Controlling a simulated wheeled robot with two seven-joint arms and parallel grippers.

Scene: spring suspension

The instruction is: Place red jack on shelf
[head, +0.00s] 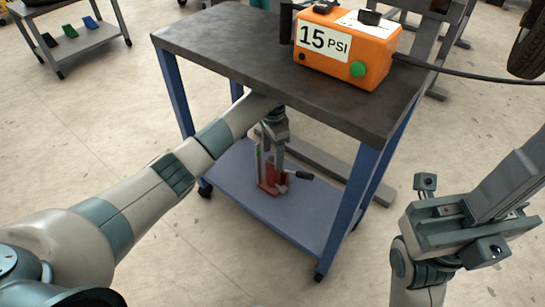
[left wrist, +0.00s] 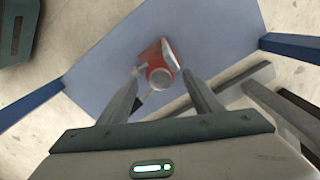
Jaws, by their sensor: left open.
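The red jack (head: 271,180) stands upright on the blue lower shelf (head: 305,217) of a cart, with a dark handle sticking out to the right. My left gripper (head: 271,160) reaches down under the cart's top and is at the jack. In the left wrist view the jack's red body (left wrist: 152,54) and round silver top lie between the two spread fingers (left wrist: 162,76). I cannot tell whether either finger touches it. My right gripper (head: 510,183) is at the right, away from the cart, with nothing visible in it; its fingertips run toward the picture edge.
The cart's dark top (head: 225,42) overhangs the shelf, with blue legs (head: 345,215) at the corners. An orange 15 PSI box (head: 346,52) with a cable sits on top. A tire (head: 530,45) is at the upper right. Another small cart (head: 85,45) stands far left.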

